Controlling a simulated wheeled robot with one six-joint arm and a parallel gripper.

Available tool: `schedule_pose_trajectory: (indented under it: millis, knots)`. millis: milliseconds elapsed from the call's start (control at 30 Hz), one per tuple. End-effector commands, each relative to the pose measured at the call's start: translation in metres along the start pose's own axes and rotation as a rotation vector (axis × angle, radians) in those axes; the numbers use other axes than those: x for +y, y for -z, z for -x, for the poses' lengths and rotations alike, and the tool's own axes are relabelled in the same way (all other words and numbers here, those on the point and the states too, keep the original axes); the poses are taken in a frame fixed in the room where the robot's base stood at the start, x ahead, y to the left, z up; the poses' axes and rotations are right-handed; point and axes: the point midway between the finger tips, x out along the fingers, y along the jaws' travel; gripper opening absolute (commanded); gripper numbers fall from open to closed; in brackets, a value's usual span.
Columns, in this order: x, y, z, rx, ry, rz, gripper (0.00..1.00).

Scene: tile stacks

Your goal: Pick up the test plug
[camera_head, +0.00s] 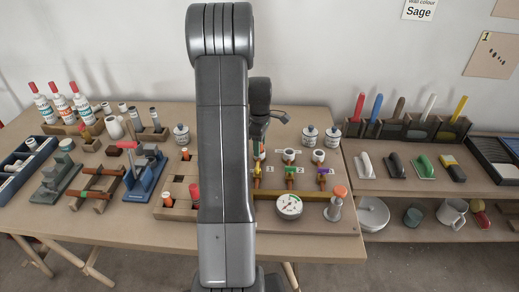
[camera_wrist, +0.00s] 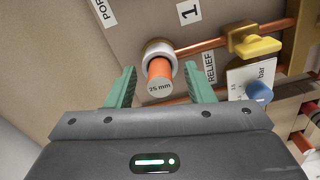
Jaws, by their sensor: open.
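An orange test plug marked "25 mm" (camera_wrist: 159,77) sits in a round white and grey collar (camera_wrist: 158,52) on the panel by the label "1". My gripper (camera_wrist: 156,72) is open, with one green finger on each side of the plug's outer end. I see gaps between both fingers and the plug, and I cannot tell how deep the fingers reach. In the head view, my arm hides most of this spot; a bit of orange (camera_head: 262,148) shows beside it. Another orange-topped piece (camera_head: 339,192) stands in a metal holder at the board's right.
A copper pipe with a yellow valve handle (camera_wrist: 257,46) and a blue knob (camera_wrist: 258,92) lie right of the collar. A round gauge (camera_head: 289,205) sits on the board. A wooden block (camera_head: 177,212) with plugs is to the left. Tools and bottles crowd the table.

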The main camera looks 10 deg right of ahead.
Motion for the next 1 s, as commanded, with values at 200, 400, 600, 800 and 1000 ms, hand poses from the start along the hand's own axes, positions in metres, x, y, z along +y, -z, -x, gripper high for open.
schedule_pose_trajectory:
  millis: [200, 400, 600, 800, 1000]
  knots:
    - [0.000, 0.000, 0.000, 0.000, 0.000, 0.000, 0.24]
    - [0.000, 0.000, 0.000, 0.000, 0.000, 0.000, 0.00]
    - [0.000, 0.000, 0.002, 0.000, -0.001, 0.000, 0.00]
    - [0.001, 0.000, 0.029, 0.001, -0.005, 0.000, 0.00]
    - [0.001, 0.000, 0.070, 0.001, -0.004, 0.000, 0.00]
